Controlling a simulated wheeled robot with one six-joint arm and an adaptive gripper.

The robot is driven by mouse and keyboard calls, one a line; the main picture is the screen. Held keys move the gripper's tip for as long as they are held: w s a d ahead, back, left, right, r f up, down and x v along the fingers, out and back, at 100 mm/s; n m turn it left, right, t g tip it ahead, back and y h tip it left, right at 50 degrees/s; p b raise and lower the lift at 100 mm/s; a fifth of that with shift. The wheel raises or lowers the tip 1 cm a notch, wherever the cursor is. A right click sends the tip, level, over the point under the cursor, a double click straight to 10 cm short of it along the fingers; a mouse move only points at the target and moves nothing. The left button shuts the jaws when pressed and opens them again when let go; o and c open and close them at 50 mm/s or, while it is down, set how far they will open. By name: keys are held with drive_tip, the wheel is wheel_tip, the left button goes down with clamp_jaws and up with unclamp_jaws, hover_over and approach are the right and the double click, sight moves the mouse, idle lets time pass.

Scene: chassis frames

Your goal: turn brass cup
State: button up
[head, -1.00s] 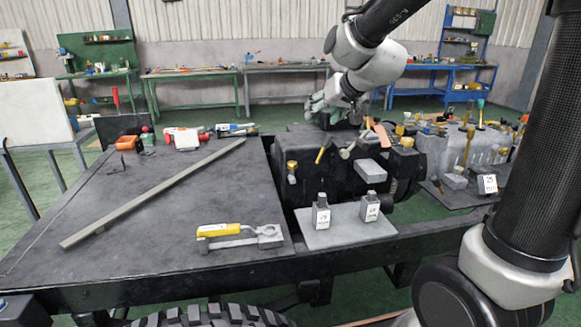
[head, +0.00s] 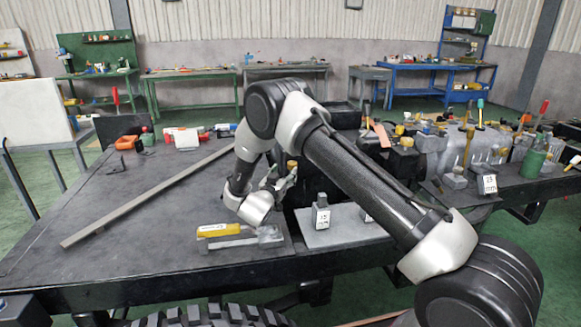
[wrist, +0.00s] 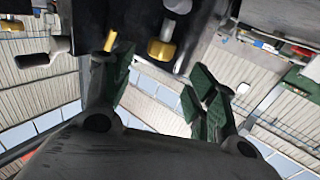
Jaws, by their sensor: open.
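The brass cup (head: 292,164) sits on the front face of the dark engine block on the workbench, with my gripper just in front of it. My gripper (head: 283,180) is at the block's left end, its fingers pointing up and right. In the wrist view the brass cup (wrist: 161,50) is a yellow fitting under a dark grey part, beyond the fingertips. My gripper (wrist: 160,92) is open there, with green-padded fingers spread left and right. The cup appears between them and apart from them. The gripper is empty.
A yellow-handled grey tool (head: 219,230) lies on the bench front, below my wrist. A long grey bar (head: 150,194) crosses the bench. A labelled grey block (head: 321,213) stands on a plate (head: 345,228) to the right.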

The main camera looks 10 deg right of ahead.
sight(289, 165)
drive_tip(key=x, duration=0.7)
drive_tip(key=shift+w+d, duration=0.1)
drive_tip(key=shift+w, duration=0.1)
drive_tip(key=c, duration=1)
drive_tip(key=shift+w+m+g+h, duration=0.1)
drive_tip(key=shift+m+g+h, duration=0.35)
drive_tip(key=shift+h, duration=0.25)
drive_tip(key=shift+c, duration=0.2)
drive_tip(key=shift+m+g+h, duration=1.15)
drive_tip(key=shift+h, duration=0.15)
